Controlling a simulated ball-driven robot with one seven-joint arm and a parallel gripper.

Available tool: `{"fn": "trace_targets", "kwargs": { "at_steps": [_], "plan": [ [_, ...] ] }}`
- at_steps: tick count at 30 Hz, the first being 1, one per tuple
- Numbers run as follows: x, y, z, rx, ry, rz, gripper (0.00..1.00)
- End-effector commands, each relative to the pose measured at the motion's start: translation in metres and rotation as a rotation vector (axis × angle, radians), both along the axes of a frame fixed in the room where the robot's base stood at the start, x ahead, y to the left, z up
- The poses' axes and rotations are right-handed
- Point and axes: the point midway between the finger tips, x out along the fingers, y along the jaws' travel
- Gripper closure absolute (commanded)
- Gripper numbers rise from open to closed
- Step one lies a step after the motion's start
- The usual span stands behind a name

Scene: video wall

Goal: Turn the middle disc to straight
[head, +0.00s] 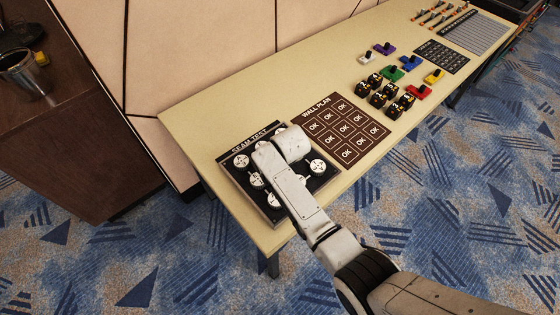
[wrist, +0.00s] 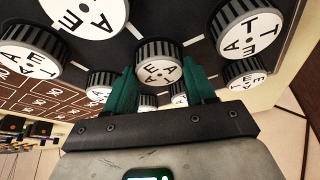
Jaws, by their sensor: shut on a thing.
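The dark SEAM TEST board (head: 262,215) lies at the near left end of the table and bears rows of round white-faced discs. In the head view my arm and gripper hide the board's centre. In the wrist view the middle disc (wrist: 157,70) has a white lettered face with a cross and a ribbed dark rim. Its cross looks tilted in this view. My gripper (wrist: 163,84) has its green fingers on both sides of this disc, shut on its rim. Short white lines on the board run between the discs.
Other discs stand close around, such as a left disc (wrist: 28,50) and a right disc (wrist: 250,32). The WALL PLAN sheet (head: 340,130) with OK squares lies beside the board. Coloured and black-yellow blocks (head: 384,93) stand farther along the table (head: 215,110).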

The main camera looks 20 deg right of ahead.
Motion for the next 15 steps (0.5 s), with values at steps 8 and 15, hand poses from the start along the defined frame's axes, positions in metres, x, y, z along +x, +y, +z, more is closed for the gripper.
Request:
{"fn": "trace_targets", "kwargs": {
  "at_steps": [8,15],
  "plan": [
    [0.0006,0.0004,0.0005,0.000,-0.001,-0.088,0.76],
    [0.0006,0.0006,0.0005,0.001,0.000,-0.107,0.76]
  ]
}}
